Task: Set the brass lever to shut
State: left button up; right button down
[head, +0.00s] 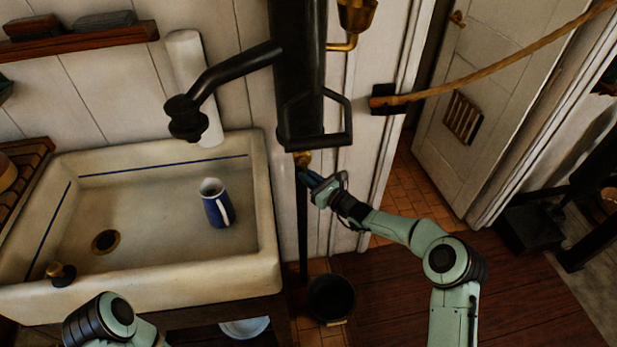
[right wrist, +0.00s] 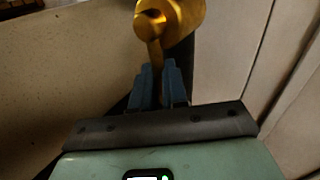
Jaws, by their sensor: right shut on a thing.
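The brass lever (right wrist: 155,52) hangs from a round brass valve body (right wrist: 178,15) in the right wrist view. In the head view only a bit of the brass (head: 302,158) shows, below the black pump column. My right gripper (right wrist: 160,78) has its blue fingers closed on the lower part of the lever, one on each side. In the head view the right gripper (head: 307,179) is just below the brass piece, beside the sink's right end. The lever's lower tip is hidden between the fingers. My left gripper is out of view; only part of the left arm shows at the bottom left.
The white sink (head: 262,215) holds a blue mug (head: 216,207). The black pump column (head: 297,70) has a spout reaching left over the sink. A dark bucket (head: 331,298) stands on the floor below.

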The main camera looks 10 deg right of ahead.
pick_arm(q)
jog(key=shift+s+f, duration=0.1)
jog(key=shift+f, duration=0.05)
pick_arm(e)
jog(key=shift+d, duration=0.1)
jog(key=shift+d+r+n+g+h+b, duration=0.25)
jog(key=shift+d+n+g+h+b, duration=0.25)
jog(key=shift+n, duration=0.4)
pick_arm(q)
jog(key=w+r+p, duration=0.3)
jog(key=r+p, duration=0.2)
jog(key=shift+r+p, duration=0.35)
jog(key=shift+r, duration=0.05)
pick_arm(e)
notch_tip(320, 180, up, 6)
jog(key=d+n+g+h, duration=0.2)
jog(key=n+h, duration=0.6)
jog(key=n, duration=0.1)
jog(key=shift+d+f+g+h, duration=0.15)
jog(key=shift+d+g+h, duration=0.15)
jog(key=c, duration=1.1)
grip_release()
jog(key=shift+c, duration=0.2)
